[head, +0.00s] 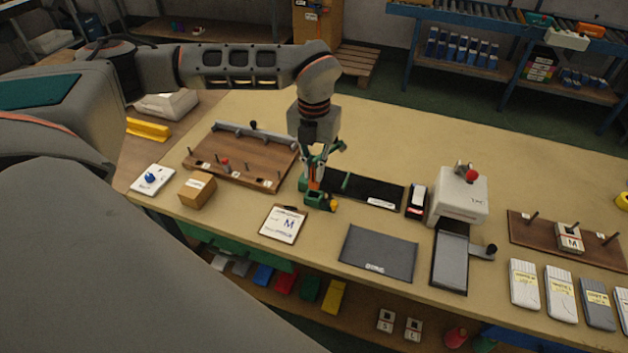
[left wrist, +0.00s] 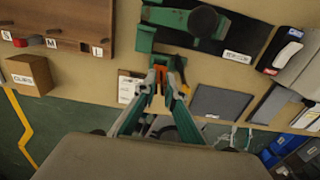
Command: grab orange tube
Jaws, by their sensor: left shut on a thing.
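The orange tube (head: 314,184) is small and mostly hidden between my left gripper's fingers, above the tan bench. In the left wrist view a bit of orange (left wrist: 158,88) shows between the fingertips. My left gripper (head: 315,174) points down and is shut on the orange tube. It also shows in the left wrist view (left wrist: 162,80). A green fixture with a yellow knob (head: 322,201) stands right at the fingertips. I cannot tell whether the tube's lower end touches this fixture. My right gripper is not in view.
A wooden peg board (head: 240,172) and a cardboard box (head: 197,190) lie left. A black mat (head: 368,190) is right of the gripper. A clipboard (head: 284,224) and a dark folder (head: 377,252) lie in front. A white press (head: 460,198) stands further right. The back of the bench is clear.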

